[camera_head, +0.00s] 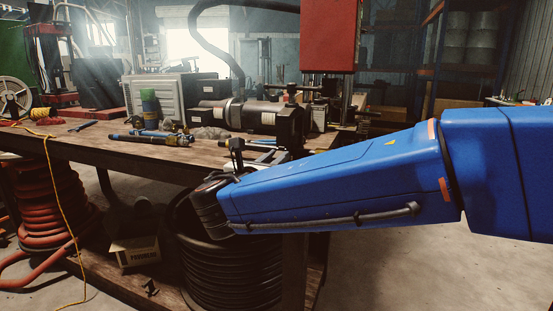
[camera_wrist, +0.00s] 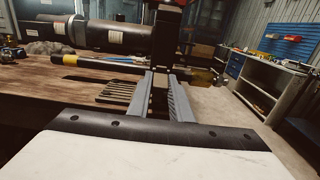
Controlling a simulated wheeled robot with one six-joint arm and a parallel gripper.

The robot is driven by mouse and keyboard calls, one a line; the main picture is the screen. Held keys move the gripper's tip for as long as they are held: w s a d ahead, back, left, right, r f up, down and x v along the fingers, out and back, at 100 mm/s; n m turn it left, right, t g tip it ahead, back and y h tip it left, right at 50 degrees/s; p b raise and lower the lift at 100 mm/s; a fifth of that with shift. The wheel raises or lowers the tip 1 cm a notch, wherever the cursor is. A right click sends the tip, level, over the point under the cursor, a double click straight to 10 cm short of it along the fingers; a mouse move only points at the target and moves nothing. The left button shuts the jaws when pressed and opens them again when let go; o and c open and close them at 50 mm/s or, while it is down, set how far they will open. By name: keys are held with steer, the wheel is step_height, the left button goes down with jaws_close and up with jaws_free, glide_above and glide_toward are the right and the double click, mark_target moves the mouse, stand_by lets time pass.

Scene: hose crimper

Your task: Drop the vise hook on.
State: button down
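The wooden workbench (camera_head: 95,143) holds a large black cylindrical machine (camera_head: 265,118), with loose tools (camera_head: 160,138) in front of it. A coiled black hose (camera_head: 215,265) stands below. In the wrist view, open floor (camera_wrist: 215,105) lies right of the vise.

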steer(key=shift+f+t, duration=0.25)
steer(key=shift+t, duration=0.35)
steer(key=c, duration=1.6)
jaws_free()
steer(key=v, duration=1.7)
steer(key=shift+a+f, duration=0.2)
